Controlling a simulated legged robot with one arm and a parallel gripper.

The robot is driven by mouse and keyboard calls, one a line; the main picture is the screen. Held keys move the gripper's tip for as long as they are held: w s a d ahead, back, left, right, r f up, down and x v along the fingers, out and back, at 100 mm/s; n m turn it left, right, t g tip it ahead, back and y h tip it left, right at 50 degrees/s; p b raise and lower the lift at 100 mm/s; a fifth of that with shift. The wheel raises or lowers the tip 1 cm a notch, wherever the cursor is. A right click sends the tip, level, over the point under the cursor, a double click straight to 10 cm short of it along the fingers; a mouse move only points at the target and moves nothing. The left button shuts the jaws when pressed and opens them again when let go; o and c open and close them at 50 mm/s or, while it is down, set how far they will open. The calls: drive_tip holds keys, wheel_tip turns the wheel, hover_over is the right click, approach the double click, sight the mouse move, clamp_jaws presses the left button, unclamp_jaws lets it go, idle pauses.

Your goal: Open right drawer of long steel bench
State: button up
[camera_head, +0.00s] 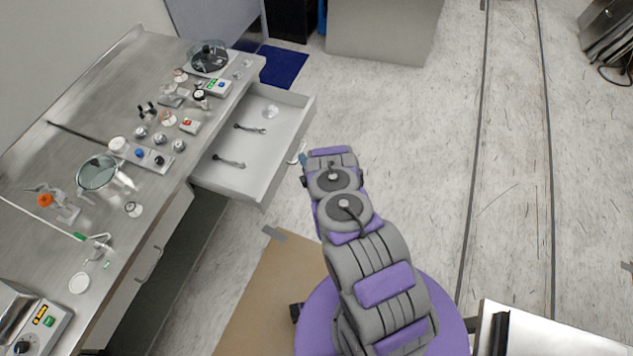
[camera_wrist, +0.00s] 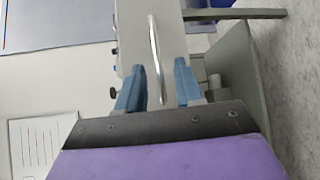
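The long steel bench (camera_head: 75,150) runs along the left of the head view. Its right drawer (camera_head: 262,185) stands pulled well out, with two dark-ended tools and a small clear dish inside. Its bar handle (camera_wrist: 154,55) is in the wrist view in front of a pale drawer face (camera_wrist: 135,35). My gripper (camera_wrist: 160,85) has its two blue fingers apart, one on each side of the handle's lower end, with gaps visible beside it. In the head view my gripper (camera_head: 303,158) is just outside the drawer front, mostly hidden by my arm.
Glassware and small devices (camera_head: 160,150) crowd the bench top. Another closed drawer with a handle (camera_head: 149,264) is nearer. A brown mat (camera_head: 255,300) lies on the floor, and a blue mat (camera_head: 283,65) lies beyond the drawer. The floor to the right (camera_head: 420,130) is clear.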

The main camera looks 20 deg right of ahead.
drive_tip(key=p+v, duration=0.2)
drive_tip(key=v, duration=1.2)
drive_tip(key=shift+w, duration=0.1)
